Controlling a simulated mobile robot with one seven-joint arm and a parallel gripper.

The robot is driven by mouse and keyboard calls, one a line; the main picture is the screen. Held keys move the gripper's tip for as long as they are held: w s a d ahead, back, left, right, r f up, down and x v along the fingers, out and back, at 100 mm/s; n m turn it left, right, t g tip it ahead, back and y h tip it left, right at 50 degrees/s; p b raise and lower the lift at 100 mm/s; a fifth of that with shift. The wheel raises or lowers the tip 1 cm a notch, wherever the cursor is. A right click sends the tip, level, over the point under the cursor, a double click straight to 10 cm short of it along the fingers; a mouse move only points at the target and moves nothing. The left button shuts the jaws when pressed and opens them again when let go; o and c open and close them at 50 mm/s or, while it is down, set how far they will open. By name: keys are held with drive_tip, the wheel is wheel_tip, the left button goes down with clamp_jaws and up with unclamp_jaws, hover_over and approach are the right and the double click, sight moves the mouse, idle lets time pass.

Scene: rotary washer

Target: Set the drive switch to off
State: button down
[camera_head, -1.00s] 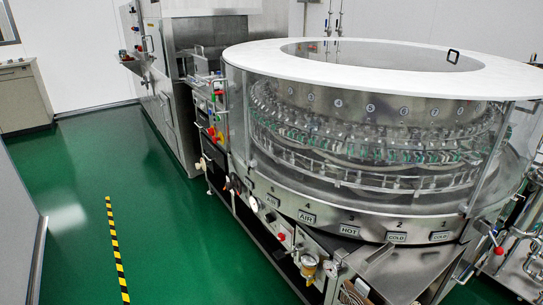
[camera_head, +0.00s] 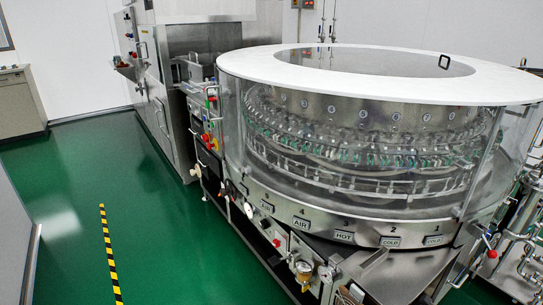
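The rotary washer (camera_head: 390,228) stands at the right, a large round steel machine with a clear curved guard and a white ring top. A control panel (camera_head: 208,124) with small red, green and yellow controls is on its left side. A second small panel (camera_head: 277,240) with a red knob sits low on the front, near some gauges. I cannot tell which control is the drive switch, and its position is too small to read. My gripper and arm are not in view.
Green floor (camera_head: 70,210) is open to the left of the washer, with a yellow-black striped line (camera_head: 110,255) on it. A grey cabinet (camera_head: 20,103) stands at the far left. A steel machine (camera_head: 165,85) stands behind. Pipes and valves (camera_head: 515,250) are at the right edge.

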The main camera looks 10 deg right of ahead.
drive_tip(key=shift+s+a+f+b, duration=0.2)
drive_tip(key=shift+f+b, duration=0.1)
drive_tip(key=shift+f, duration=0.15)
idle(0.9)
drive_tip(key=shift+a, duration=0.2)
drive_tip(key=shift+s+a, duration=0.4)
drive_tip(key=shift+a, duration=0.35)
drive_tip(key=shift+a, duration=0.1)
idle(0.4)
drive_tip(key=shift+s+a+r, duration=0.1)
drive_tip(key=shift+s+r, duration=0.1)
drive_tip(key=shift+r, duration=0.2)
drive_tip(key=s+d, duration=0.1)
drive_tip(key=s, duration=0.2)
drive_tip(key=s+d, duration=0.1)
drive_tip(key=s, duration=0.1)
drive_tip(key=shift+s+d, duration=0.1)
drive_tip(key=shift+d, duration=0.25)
